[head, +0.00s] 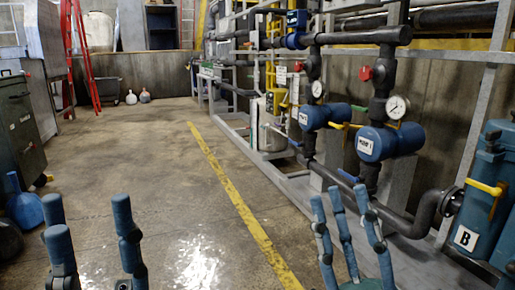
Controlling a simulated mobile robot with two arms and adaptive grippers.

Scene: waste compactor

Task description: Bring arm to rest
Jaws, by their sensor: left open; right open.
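My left gripper (90,215) shows at the lower left of the head view. Its blue fingers point up and stand apart with nothing between them. My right gripper (340,205) shows at the bottom right of centre. Its blue fingers are also spread and empty. Most of both arms lies outside the picture.
A yellow line (240,205) runs along the wet concrete floor. Pipes with blue pumps (376,143) and gauges line the right side, with a blue tank (485,205) marked B. A dark green bin (18,130) stands left; a red ladder (83,55) stands behind. The middle floor is clear.

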